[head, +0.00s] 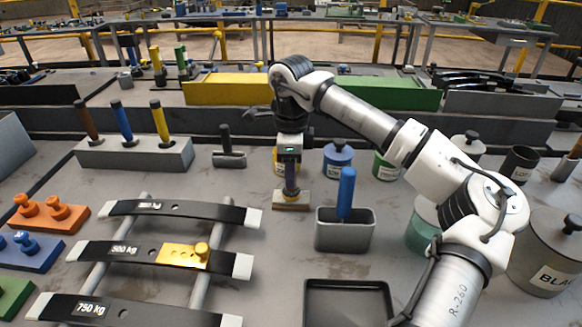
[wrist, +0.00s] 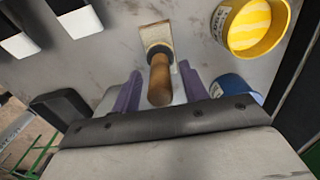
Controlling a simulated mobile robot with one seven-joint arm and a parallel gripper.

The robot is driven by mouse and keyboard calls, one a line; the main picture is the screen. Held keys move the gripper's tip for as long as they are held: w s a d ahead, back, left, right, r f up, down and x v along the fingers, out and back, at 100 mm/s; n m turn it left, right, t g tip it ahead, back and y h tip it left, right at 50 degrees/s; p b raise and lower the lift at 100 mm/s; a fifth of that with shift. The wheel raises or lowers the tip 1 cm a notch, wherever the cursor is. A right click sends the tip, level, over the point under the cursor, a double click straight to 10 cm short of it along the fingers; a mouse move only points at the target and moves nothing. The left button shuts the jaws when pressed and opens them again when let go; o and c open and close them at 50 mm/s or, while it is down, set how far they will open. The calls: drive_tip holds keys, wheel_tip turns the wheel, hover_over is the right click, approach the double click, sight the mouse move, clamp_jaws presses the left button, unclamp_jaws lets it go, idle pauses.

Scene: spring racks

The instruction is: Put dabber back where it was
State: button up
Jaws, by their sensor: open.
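A flat tool with a wooden handle (wrist: 160,78) and a broad pale head (wrist: 157,36) shows in the wrist view; I take it for the dabber. In the head view its wide tan and dark base (head: 291,200) meets the grey bench, and the handle seems upright. My gripper (head: 290,180) points down over it. In the wrist view my gripper (wrist: 160,90) has its purple fingers apart, one on each side of the handle, with gaps showing. In the head view the fingers hide most of the handle.
A grey pot (head: 343,238) with a blue-handled tool stands to the right front. A yellow tin (wrist: 255,25) and a blue tin (head: 337,160) stand close by. A block (head: 135,160) holds three coloured handles. Dark leaf springs (head: 155,252) lie front left. A black-handled tool (head: 228,155) stands left.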

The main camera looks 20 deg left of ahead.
wheel_tip(320, 180, up, 12)
drive_tip(key=shift+r+b, duration=0.2)
drive_tip(key=shift+b, duration=0.15)
idle(0.5)
